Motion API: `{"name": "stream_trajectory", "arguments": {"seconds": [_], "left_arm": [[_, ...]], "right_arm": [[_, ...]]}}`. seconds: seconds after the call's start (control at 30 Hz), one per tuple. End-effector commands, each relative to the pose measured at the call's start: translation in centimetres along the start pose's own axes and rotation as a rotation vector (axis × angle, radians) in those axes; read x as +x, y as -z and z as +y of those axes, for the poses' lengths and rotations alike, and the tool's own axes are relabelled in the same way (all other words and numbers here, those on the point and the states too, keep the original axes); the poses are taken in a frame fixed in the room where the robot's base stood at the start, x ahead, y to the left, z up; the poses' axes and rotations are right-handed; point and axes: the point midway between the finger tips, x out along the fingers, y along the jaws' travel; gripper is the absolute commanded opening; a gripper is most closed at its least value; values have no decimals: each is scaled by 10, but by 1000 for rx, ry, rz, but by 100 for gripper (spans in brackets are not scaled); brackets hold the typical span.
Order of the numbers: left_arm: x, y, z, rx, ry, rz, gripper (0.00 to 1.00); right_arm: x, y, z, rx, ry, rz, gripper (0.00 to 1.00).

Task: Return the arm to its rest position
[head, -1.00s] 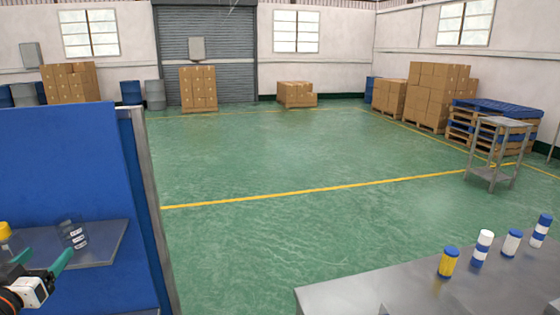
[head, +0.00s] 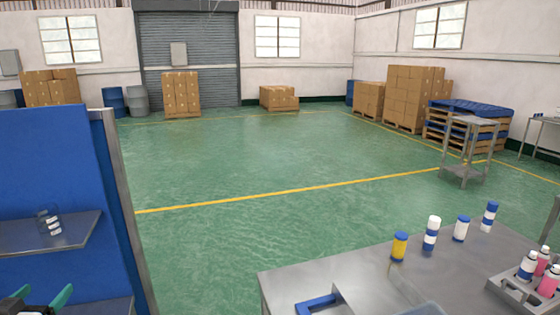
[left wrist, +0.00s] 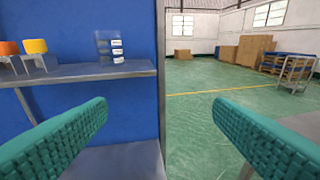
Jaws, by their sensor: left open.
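My left gripper (head: 38,300) is at the bottom left corner of the head view, below the upper steel shelf on the blue panel. In the left wrist view its two green fingers (left wrist: 158,135) are wide apart with nothing between them. A clear container with white labels (head: 48,222) stands on that shelf, and it also shows in the left wrist view (left wrist: 112,48). My right gripper is in neither view.
The blue panel (head: 45,150) with steel shelves (head: 70,232) is at the left. Open green floor (head: 260,160) lies between.

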Motion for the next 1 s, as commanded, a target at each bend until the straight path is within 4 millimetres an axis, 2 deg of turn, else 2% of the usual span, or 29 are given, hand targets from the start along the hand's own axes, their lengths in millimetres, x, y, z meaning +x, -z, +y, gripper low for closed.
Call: {"name": "stream_trajectory", "arguments": {"seconds": [0.23, 0.37, 0.5, 0.6, 0.8, 1.0], "left_arm": [[-16, 66, -40, 36, 23, 187, 76], [-36, 114, -72, 65, 46, 333, 76], [-78, 174, -121, 110, 88, 545, 76], [-112, 203, -151, 140, 119, 677, 76], [-169, 235, -194, 179, 171, 871, 76], [-219, 247, -225, 201, 219, 1022, 76]], "right_arm": [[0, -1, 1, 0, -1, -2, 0], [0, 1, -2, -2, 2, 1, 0], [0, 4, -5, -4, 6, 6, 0], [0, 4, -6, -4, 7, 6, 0], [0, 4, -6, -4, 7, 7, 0], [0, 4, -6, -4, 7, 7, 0]]}}
